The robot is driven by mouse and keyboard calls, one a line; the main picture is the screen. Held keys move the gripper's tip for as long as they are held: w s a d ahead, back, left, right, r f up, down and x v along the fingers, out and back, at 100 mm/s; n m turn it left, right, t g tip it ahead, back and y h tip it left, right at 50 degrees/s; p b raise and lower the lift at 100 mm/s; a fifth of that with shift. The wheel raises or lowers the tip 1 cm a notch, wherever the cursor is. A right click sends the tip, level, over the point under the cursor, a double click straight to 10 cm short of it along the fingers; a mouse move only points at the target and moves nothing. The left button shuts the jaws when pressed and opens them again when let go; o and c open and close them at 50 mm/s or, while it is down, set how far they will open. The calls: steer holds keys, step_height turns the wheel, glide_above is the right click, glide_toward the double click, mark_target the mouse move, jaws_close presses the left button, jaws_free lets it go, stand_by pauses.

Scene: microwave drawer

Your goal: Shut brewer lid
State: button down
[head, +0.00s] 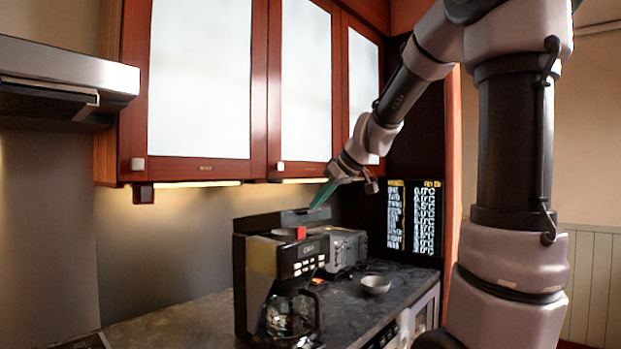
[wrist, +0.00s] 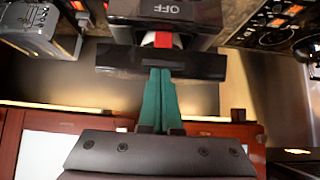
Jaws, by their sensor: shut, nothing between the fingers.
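The black coffee brewer (head: 275,255) stands on the counter with its glass carafe (head: 290,315) in front. Its dark lid (head: 262,222) stands raised at the back of the brewer's top. A red part (head: 300,232) shows on the top. In the wrist view the lid (wrist: 110,62) is a dark bar across the picture, with the red part (wrist: 163,40) beyond it. My gripper (head: 315,206) has green fingers, which are together and empty at the lid. In the wrist view the fingertips (wrist: 160,72) overlap the lid's middle; I cannot tell whether they touch it.
A grey toaster-like appliance (head: 347,248) stands right beside the brewer. A small bowl (head: 375,284) sits on the counter (head: 190,325). Wall cabinets (head: 200,85) hang above, close to my arm. A dark board with white text (head: 414,218) stands at the back right.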

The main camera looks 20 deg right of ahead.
glide_toward(310, 243)
steer(key=x, duration=0.4)
steer(key=shift+s+a+f, duration=0.1)
steer(key=shift+s+f, duration=0.1)
steer(key=shift+w+f, duration=0.1)
steer(key=shift+w, duration=0.15)
steer(key=shift+r, duration=0.2)
